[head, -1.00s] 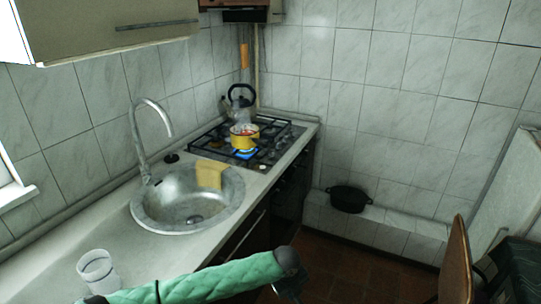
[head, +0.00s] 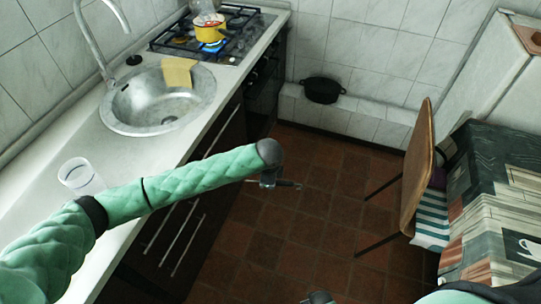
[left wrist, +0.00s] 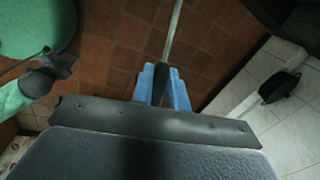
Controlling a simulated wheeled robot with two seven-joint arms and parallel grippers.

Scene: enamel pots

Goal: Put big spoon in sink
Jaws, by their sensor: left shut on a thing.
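The round grey sink (head: 150,105) is set in the counter at the upper left in the head view. My left gripper (head: 270,182) is over the floor, to the right of the counter's front edge and apart from the sink. In the left wrist view my left gripper (left wrist: 162,88) has its blue fingers shut on a thin grey rod, likely the big spoon's handle (left wrist: 174,30). The spoon's bowl cannot be made out. My right gripper (head: 320,297) only just shows at the bottom edge of the head view, and its jaws cannot be judged.
A yellow cloth or sponge (head: 178,72) lies at the sink's back right, near the tall faucet (head: 92,42). A clear cup (head: 80,177) stands on the counter. A yellow pot (head: 209,32) is on the stove. A chair (head: 420,150) and table (head: 500,180) stand right.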

